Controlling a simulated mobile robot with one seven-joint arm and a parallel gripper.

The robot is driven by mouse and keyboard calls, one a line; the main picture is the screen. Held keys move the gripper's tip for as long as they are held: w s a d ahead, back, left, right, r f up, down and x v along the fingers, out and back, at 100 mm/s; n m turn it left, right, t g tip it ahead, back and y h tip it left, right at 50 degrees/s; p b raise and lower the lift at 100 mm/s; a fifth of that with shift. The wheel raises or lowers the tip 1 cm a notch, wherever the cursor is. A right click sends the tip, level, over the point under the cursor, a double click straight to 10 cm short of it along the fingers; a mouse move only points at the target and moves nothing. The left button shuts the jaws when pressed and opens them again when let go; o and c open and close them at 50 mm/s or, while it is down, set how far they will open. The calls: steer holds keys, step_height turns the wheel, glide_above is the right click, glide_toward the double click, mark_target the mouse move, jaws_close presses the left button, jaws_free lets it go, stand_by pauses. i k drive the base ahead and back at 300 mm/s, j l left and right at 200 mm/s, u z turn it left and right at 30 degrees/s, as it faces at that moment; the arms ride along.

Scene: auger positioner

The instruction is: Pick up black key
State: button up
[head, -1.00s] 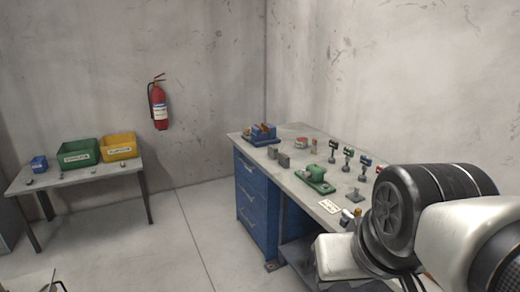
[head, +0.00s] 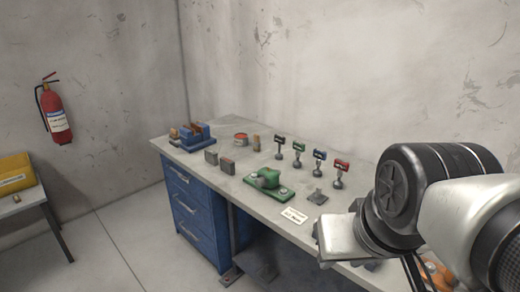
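A row of small upright pieces with coloured heads stands on the workbench (head: 225,191). The leftmost has a dark, black-looking head (head: 279,140) and seems to be the black key. To its right are ones with a green head (head: 299,147), a blue head (head: 319,155) and a red head (head: 341,164). My arm enters from the right, and the pale boxy end of my gripper (head: 341,240) is over the bench's front edge, to the right of and nearer than the black key. It is apart from the key. Its fingers are not visible.
A green device (head: 268,182), a small dark stand (head: 317,197), a label card (head: 294,215), two small grey blocks (head: 219,161), a red-topped round tin (head: 241,139) and a blue fixture (head: 197,136) sit on the bench. A fire extinguisher (head: 56,112) hangs at left.

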mark_target(281, 140)
steer(key=i+j+z, duration=0.15)
steer(key=z, duration=0.2)
steer(key=i+j+z, duration=0.15)
steer(key=z, duration=0.2)
steer(key=i+j+z, duration=0.1)
steer(key=j+z, duration=0.25)
steer(key=i+j+z, duration=0.15)
steer(key=j, duration=0.35)
steer(key=i+j+z, duration=0.2)
steer(key=j, duration=0.3)
steer(key=i+j, duration=0.1)
steer(key=j, duration=0.55)
steer(key=i+j, duration=0.1)
steer(key=j, duration=0.55)
steer(key=j+z, duration=0.1)
steer(key=j, duration=0.55)
steer(key=i+j, duration=0.15)
steer(key=j, duration=0.5)
